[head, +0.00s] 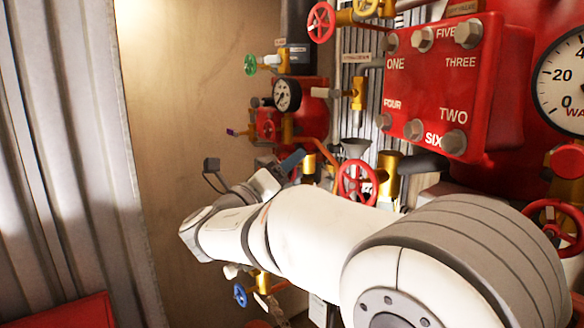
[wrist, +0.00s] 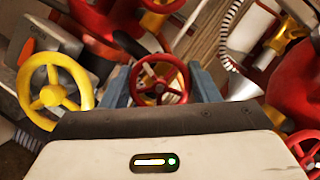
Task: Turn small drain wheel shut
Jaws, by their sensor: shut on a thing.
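A small red handwheel (wrist: 160,88) with spokes sits between the two blue-grey fingers of my gripper (wrist: 161,76) in the wrist view. The fingers lie on its left and right sides, and my gripper is shut on it. Yellow metal shows behind its spokes. In the head view my gripper (head: 291,161) is partly hidden by my white arm, and its grip on the wheel cannot be made out there. No label marking this wheel as the drain can be read.
A yellow wheel (wrist: 54,90) stands close left of my gripper. A funnel (wrist: 238,88) and another red wheel (wrist: 306,150) are at the right. In the head view, a red numbered block (head: 440,90), gauge (head: 287,95), green wheel (head: 250,65) and blue wheel (head: 240,295) crowd my arm.

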